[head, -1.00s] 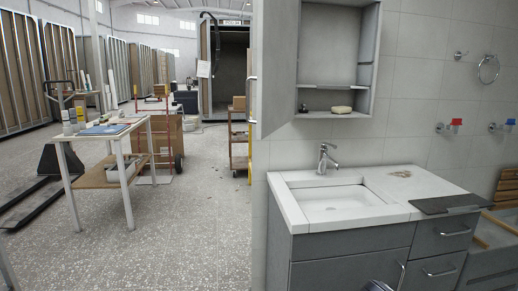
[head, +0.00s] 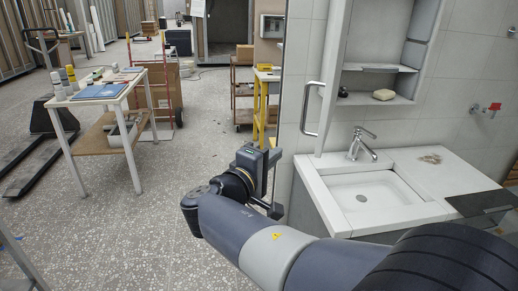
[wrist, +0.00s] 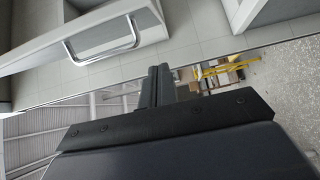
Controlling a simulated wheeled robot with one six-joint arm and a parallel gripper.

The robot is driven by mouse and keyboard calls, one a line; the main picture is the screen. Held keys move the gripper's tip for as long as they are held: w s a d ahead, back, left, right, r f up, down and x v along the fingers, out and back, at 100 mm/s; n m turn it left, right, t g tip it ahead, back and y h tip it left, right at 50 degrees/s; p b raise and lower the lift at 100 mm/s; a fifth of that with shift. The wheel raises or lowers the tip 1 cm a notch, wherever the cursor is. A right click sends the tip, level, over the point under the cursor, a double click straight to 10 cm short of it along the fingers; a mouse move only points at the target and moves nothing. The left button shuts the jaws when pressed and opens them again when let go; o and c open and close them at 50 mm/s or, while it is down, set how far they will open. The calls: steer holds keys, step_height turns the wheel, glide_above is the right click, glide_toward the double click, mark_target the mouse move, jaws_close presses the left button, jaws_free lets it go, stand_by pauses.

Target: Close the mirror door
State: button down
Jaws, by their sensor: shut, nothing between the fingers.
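The mirror door (head: 331,70) stands open, seen nearly edge-on as a pale upright panel at the left of the wall cabinet. Its bar handle (head: 309,108) sticks out to the left near its lower end. In the wrist view the door's pale edge (wrist: 30,64) and handle (wrist: 105,42) are at upper left. The cabinet (head: 372,45) shows open shelves. My gripper (wrist: 159,72) is shut and empty, apart from the door and handle. In the head view it is left of and lower than the handle, its fingertips not clearly visible.
A vanity with a basin (head: 365,192) and tap (head: 361,143) stands below the cabinet. A soap bar (head: 384,95) lies on the lower shelf. A white-legged table (head: 103,92) stands on the floor at left. Open floor lies between the table and my arm.

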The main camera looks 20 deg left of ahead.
steer(key=w+d+p, duration=0.2)
steer(key=w+d, duration=0.3)
steer(key=w, duration=0.2)
steer(key=shift+w+d, duration=0.35)
steer(key=shift+f, duration=0.1)
